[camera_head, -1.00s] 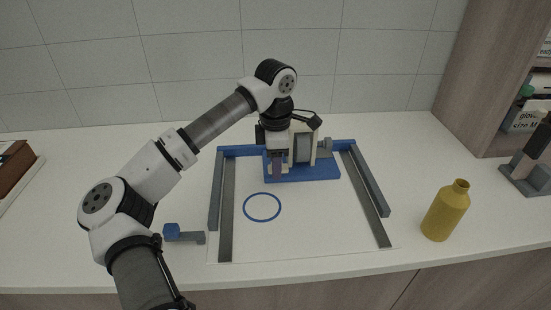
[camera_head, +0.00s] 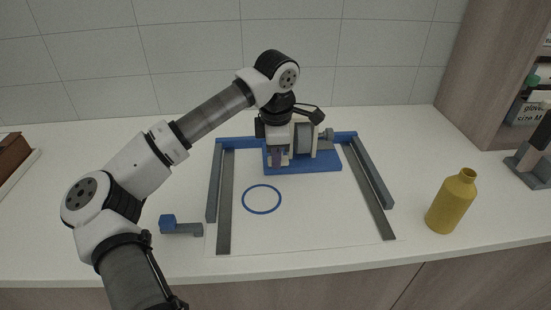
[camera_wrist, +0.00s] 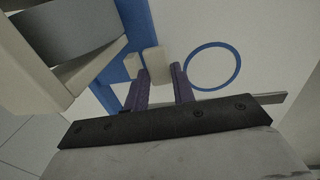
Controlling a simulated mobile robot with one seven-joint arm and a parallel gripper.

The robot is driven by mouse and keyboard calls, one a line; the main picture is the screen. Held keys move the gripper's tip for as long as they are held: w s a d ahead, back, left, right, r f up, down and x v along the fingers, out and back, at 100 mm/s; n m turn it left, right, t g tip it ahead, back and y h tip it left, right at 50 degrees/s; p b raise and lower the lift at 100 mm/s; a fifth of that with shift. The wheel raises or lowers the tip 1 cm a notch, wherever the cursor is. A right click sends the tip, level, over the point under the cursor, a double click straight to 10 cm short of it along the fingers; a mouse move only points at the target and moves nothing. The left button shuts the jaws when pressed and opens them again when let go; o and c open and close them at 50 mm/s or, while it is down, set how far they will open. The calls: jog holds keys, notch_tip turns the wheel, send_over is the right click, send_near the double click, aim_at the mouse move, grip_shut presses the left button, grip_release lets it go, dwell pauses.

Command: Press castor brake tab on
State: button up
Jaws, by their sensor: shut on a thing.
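The castor stands on a blue base plate (camera_head: 328,162) at the back of the work area in the head view. Its grey wheel (camera_head: 303,142) sits between cream side plates. A small cream tab (camera_wrist: 154,61) shows at the purple fingertips in the wrist view. My gripper (camera_head: 277,158) points down at the castor's left side, and its fingers (camera_wrist: 162,80) are shut on the cream tab. The contact is partly hidden, and I cannot tell the tab's angle.
A blue ring (camera_head: 262,199) lies flat in front of the castor. A blue-and-grey piece (camera_head: 182,227) lies at left. A yellow bottle (camera_head: 451,203) stands at right. The front middle is clear.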

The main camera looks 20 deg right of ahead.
jog(key=f+t+b, duration=0.1)
jog(key=b, duration=0.2)
jog(key=t+b, duration=0.2)
jog(key=b, duration=0.2)
jog(key=shift+s+a+f+h, duration=0.1)
jog(key=shift+s+f+h, duration=0.3)
jog(key=t+b, duration=0.1)
jog(key=b, duration=0.2)
jog(key=shift+s, duration=0.1)
jog(key=shift+b, duration=0.3)
jog(key=shift+r+t+h, duration=0.1)
jog(key=shift+t+h, duration=0.2)
jog(key=shift+t, duration=0.1)
jog(key=o, duration=1)
jog(key=shift+r, duration=0.15)
jog(key=v, duration=1.3)
jog(key=shift+s+r+b, duration=0.2)
jog(key=shift+r+b, duration=0.05)
jog(key=shift+b, duration=0.1)
